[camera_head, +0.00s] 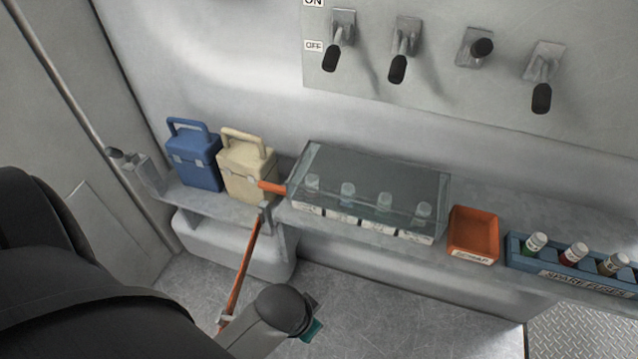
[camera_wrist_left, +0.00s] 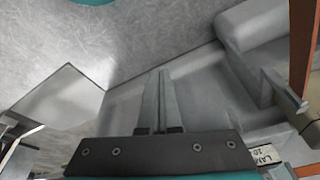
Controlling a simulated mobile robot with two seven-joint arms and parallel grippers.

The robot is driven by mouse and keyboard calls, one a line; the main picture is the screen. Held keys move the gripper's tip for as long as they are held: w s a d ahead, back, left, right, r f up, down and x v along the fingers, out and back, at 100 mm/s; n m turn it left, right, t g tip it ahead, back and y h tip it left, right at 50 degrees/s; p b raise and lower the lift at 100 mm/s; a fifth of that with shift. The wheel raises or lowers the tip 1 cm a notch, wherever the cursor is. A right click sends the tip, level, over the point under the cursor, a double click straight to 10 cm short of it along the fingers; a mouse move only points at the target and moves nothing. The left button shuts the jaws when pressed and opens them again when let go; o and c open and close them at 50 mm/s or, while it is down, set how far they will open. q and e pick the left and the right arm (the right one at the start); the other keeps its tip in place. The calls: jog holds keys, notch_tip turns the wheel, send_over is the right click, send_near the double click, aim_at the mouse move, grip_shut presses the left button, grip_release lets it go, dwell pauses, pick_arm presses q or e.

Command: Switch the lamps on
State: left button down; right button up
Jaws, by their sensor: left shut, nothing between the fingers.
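A grey wall panel (camera_head: 430,20) carries several lever switches with black knobs, beside ON and OFF labels. The first lever (camera_head: 333,52), the second lever (camera_head: 399,64) and the fourth lever (camera_head: 542,93) hang down. The third lever (camera_head: 481,47) differs: its knob points outward, close to its mount. My left gripper (camera_wrist_left: 160,76) is shut and empty in the left wrist view, over the grey floor and a low ledge, touching nothing I can see. In the head view its fingers cannot be made out. No lit lamp shows. My right gripper is in neither view.
A shelf below the panel holds a blue box (camera_head: 194,157), a cream box (camera_head: 247,169), a clear-covered fuse case (camera_head: 375,170), an orange scrap tray (camera_head: 472,236) and a spare-fuse rack (camera_head: 565,278). An orange rod (camera_head: 244,268) slants down before the shelf.

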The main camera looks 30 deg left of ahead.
aim_at(334, 49)
pick_arm(q)
notch_tip(334, 49, up, 10)
jog(key=r+t+b, duration=0.1)
jog(key=w+d+r+n+t+h, duration=0.3)
jog(key=w+r+n+t, duration=0.2)
jog(key=w, duration=0.4)
jog(key=w+d+r+n+t+h, duration=0.2)
jog(key=w+r+n+t+h, duration=0.15)
jog(key=w+r+t, duration=0.35)
jog(key=w+a+r+n+t+y, duration=0.55)
jog(key=a+n, duration=0.25)
jog(key=n, duration=0.4)
jog(key=a+r+n+g+y, duration=0.1)
jog(key=a+n+g+y, duration=0.2)
jog(key=a+n+y, duration=0.8)
jog(key=n+y, duration=0.1)
jog(key=n, duration=0.2)
jog(key=shift+s+a, duration=0.15)
jog(key=shift+a, duration=0.25)
jog(key=shift+r, duration=0.1)
jog(key=w+a+r+p, duration=0.1)
jog(key=w+r+p, duration=0.1)
jog(key=w+r, duration=0.3)
jog(key=shift+w+a, duration=0.15)
jog(key=shift+w, duration=1.35)
